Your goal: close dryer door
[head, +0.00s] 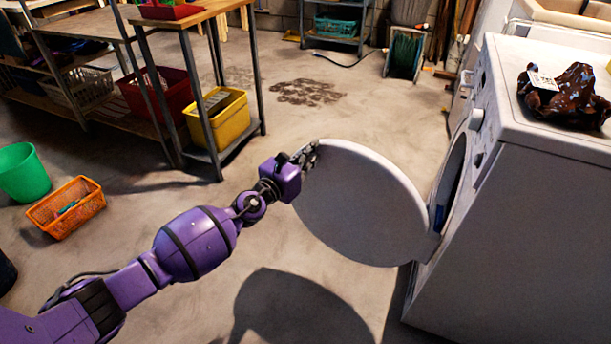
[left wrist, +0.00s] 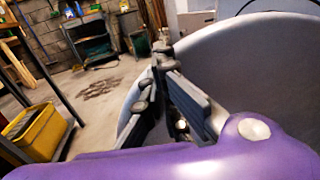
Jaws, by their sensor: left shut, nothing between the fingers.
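The dryer (head: 520,190) is a white machine at the right of the head view, with a dark round opening in its front. Its round white door (head: 365,205) stands wide open, hinged at the side of the opening. My left gripper (head: 312,150) is at the door's outer upper-left edge, against or very close to it; I cannot tell if it touches. In the left wrist view the door (left wrist: 240,65) fills the right side behind the left gripper's fingers (left wrist: 160,75), which are shut with nothing between them. My right gripper is not in view.
A brown patterned cloth (head: 565,95) with a tag lies on the dryer. A workbench with a yellow bin (head: 218,118) stands at the upper left. An orange basket (head: 66,208) and a green bucket (head: 22,172) are on the floor at left. The floor around the door is clear.

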